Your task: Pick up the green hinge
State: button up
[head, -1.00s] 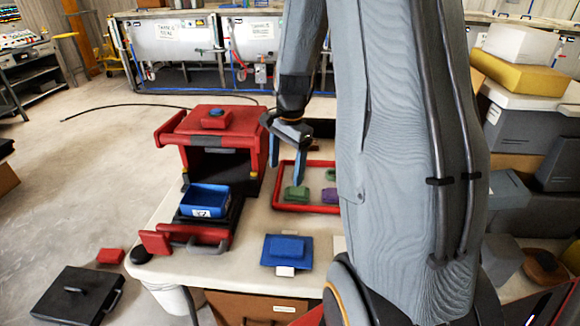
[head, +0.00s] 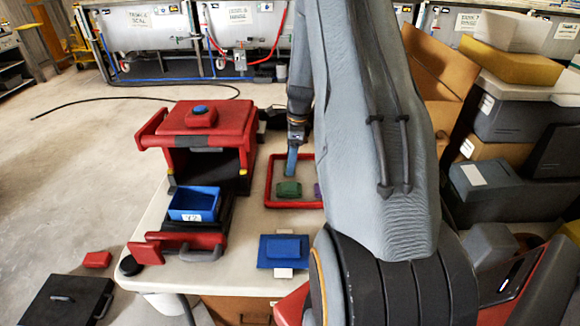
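A green piece (head: 289,189), likely the green hinge, lies in the red-rimmed tray (head: 270,173) on the table; its shape is too coarse to confirm. My gripper (head: 292,160), with a blue finger pointing down, hangs just above and behind the green piece in the picture. A gap shows between the fingertip and the green piece. The fingers line up edge-on, so their opening is hidden. A purple piece (head: 317,190) lies to the right in the same tray, partly hidden by my arm.
A red press-like box (head: 202,120) with a blue button stands left of the tray. A blue bin (head: 194,204) sits at its open front. A blue block on a plate (head: 284,250) lies near the table's front. My arm hides the table's right side.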

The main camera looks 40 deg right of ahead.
jog(key=shift+f, duration=0.75)
jog(key=shift+c, duration=0.2)
jog(key=shift+a, duration=0.1)
jog(key=c, duration=1.1)
jog(key=shift+r, duration=0.15)
jog(key=shift+c, duration=0.2)
